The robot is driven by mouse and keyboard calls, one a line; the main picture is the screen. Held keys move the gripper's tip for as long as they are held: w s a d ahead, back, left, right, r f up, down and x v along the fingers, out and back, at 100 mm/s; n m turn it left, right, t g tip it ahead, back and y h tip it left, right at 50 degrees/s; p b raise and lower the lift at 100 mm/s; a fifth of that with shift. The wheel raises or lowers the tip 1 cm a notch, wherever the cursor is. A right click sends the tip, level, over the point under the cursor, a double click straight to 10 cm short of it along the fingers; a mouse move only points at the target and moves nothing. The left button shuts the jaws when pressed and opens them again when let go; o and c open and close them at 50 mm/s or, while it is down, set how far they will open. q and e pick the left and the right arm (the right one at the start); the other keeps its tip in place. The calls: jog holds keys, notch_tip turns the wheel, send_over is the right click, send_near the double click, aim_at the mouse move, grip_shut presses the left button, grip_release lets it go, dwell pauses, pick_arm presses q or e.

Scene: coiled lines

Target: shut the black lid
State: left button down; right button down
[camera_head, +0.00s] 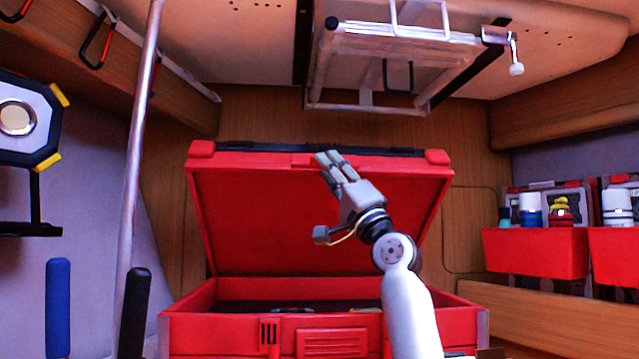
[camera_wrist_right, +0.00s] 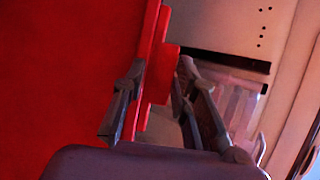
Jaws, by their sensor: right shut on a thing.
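The red case (camera_head: 212,297) stands open in the middle of the head view. Its lid (camera_head: 265,215) is tilted up and back; it looks red, with a black strip along the top edge. My right gripper (camera_head: 329,158) is at the middle of the lid's upper edge, shut on that edge. In the right wrist view the lid (camera_wrist_right: 65,75) fills the left side, and its rim passes between the fingers of my right gripper (camera_wrist_right: 160,85). My left gripper is not in view.
A metal frame (camera_head: 400,45) hangs from the ceiling above the lid. A grey pole (camera_head: 138,150) stands at left. Red bins (camera_head: 535,252) with bottles are at right. Blue (camera_head: 58,305) and black (camera_head: 134,310) upright handles stand at front left.

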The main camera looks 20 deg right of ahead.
jog(key=s+a+f+b, duration=0.1)
jog(key=s+f+b, duration=0.4)
jog(key=f+b, duration=0.3)
jog(key=shift+s+f+y, duration=0.3)
jog(key=shift+s+f, duration=0.1)
jog(key=shift+f, duration=0.6)
jog(key=shift+a+n, duration=0.1)
jog(key=shift+n, duration=0.2)
jog(key=c, duration=1.7)
grip_release()
jog(key=o, duration=0.4)
jog(key=shift+w, duration=0.2)
jog(key=shift+s, duration=0.2)
jog(key=v, duration=1.1)
jog(key=shift+s+f, duration=0.2)
jog(key=shift+f, duration=0.15)
